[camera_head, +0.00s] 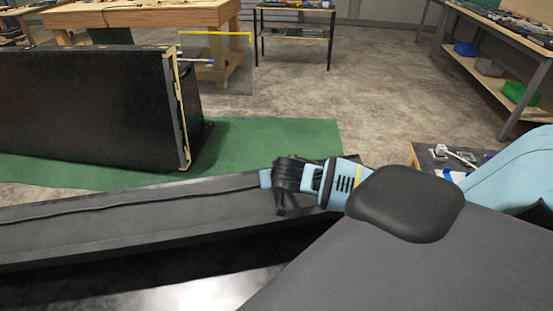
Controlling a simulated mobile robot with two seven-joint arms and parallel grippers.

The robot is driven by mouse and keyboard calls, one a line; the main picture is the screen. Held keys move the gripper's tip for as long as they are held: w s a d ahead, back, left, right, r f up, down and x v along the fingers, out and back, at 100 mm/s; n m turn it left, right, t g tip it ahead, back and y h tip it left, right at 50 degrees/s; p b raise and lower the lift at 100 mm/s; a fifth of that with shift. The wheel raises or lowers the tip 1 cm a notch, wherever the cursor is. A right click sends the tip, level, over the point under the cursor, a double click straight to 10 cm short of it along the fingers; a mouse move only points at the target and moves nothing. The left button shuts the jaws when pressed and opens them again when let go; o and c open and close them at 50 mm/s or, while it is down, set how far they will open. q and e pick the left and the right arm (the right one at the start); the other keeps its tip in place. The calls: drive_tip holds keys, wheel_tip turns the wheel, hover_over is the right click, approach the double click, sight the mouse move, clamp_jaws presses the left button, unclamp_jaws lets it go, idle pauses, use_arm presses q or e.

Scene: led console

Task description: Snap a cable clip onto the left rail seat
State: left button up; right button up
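A long dark rail-like beam (120,223) runs across the front of the head view, with a thin black cable (150,202) along its top. My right gripper (283,187), at the end of the light blue and black arm from the right, is above the beam's right part. Its dark fingers are seen from behind, so I cannot tell whether they are open or shut. A small light blue piece (266,178) shows at its left side; I cannot tell whether it belongs to the gripper. I cannot make out a cable clip or the left rail seat. My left gripper is not in view.
A large black cabinet (85,105) lies on a green mat (270,140) beyond the beam. A low table (424,158) with white plugs stands at the right. Workbenches and a shelf with bins (520,94) stand farther back. The concrete floor (370,75) between them is clear.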

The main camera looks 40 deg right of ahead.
drive_tip(key=shift+f, duration=0.2)
drive_tip(key=shift+w+f, duration=0.15)
drive_tip(key=shift+f, duration=0.15)
idle(0.6)
drive_tip(key=shift+d, duration=0.1)
drive_tip(key=o, duration=1)
